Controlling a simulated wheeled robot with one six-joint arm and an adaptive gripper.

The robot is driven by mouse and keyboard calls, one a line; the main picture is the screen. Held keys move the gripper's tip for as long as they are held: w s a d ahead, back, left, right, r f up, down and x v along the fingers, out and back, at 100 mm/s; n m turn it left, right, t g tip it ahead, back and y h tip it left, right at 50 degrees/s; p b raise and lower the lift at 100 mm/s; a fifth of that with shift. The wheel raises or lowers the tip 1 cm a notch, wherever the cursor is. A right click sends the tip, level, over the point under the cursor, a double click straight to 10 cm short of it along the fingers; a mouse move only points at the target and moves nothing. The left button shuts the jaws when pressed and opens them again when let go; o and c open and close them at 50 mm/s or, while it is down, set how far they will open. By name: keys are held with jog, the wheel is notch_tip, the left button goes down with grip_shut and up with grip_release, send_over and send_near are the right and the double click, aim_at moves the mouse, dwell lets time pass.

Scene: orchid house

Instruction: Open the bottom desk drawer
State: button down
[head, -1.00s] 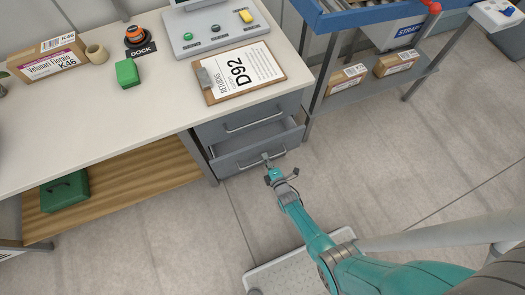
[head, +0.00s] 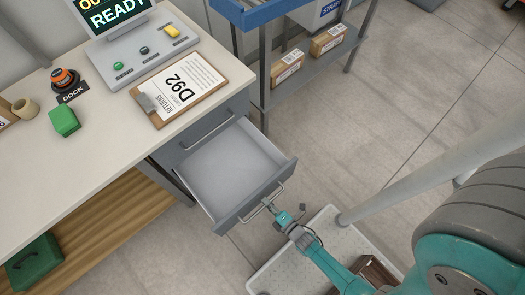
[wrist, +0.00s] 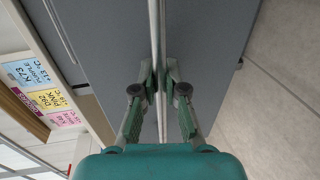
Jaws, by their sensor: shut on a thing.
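The bottom desk drawer (head: 227,172) is pulled well out from the desk, and its inside looks empty. Its bar handle (head: 262,206) runs across the front panel. My gripper (head: 270,207) is shut on this handle. In the wrist view, the two fingers of my gripper (wrist: 159,88) close on the handle bar (wrist: 155,40) from both sides, in front of the grey drawer front (wrist: 108,60). The upper drawer (head: 205,130) above it is closed.
The desk top (head: 110,130) holds a clipboard (head: 180,88), a green block (head: 64,121), a control console (head: 140,45) and an orange-topped dock button (head: 64,79). A rack shelf (head: 310,65) with boxes stands to the right.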

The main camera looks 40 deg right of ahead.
jog(key=shift+s, duration=0.15)
jog(key=c, duration=1.2)
grip_release()
